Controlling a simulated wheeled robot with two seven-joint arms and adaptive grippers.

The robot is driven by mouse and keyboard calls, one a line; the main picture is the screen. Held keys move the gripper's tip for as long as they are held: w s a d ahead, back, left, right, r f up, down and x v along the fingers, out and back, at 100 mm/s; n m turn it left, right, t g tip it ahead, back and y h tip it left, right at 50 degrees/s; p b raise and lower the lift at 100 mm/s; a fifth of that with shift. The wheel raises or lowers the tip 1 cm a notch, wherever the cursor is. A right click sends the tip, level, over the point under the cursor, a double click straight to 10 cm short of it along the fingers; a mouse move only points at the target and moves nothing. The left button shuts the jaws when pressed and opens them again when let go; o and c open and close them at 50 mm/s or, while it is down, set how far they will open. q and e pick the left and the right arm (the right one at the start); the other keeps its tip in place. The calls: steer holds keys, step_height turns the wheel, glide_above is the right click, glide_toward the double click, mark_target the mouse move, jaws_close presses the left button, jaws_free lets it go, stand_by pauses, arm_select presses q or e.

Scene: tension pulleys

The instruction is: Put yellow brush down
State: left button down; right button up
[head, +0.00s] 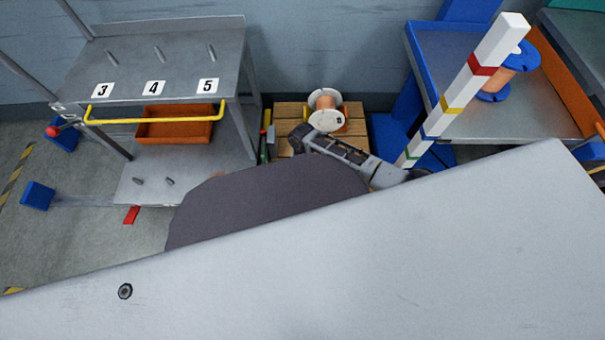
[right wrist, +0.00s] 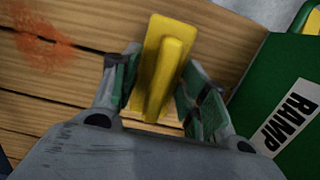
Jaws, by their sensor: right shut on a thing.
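The yellow brush (right wrist: 160,70) shows in the right wrist view, between the two green-padded fingers of my right gripper (right wrist: 163,78). The gripper is shut on its raised yellow grip. Wooden planks (right wrist: 60,90) lie behind the brush; I cannot tell whether it touches them. In the head view a dark grey arm part of mine reaches to the wooden pallet (head: 288,112), and I cannot make out the brush there. My left gripper is not in view.
A green box marked RAMP (right wrist: 270,100) is close on the right in the wrist view. An orange spool (head: 326,110) stands on the pallet. A grey cart (head: 165,65) with an orange bin (head: 175,130) is at left. A striped post (head: 465,85) rises at right.

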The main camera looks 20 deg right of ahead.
mark_target(302, 172)
steer(key=shift+f, duration=0.1)
steer(key=o, duration=0.9)
steer(key=shift+r, duration=0.55)
steer(key=shift+w+r+p, duration=0.1)
steer(key=shift+r+p, duration=0.55)
steer(key=shift+r, duration=0.5)
steer(key=r+p, duration=0.1)
steer(key=r, duration=0.1)
steer(key=r+p, duration=0.1)
steer(key=r, duration=0.1)
steer(key=w+r+p, duration=0.1)
steer(key=r, duration=0.2)
steer(key=shift+d+p, duration=0.15)
steer(key=shift+p, duration=0.15)
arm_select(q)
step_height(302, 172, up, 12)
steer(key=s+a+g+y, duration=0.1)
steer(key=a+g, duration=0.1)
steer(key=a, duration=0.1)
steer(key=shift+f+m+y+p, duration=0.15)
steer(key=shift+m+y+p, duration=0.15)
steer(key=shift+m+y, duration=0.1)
arm_select(e)
steer(key=shift+w+r, duration=0.1)
steer(key=shift+r, duration=0.8)
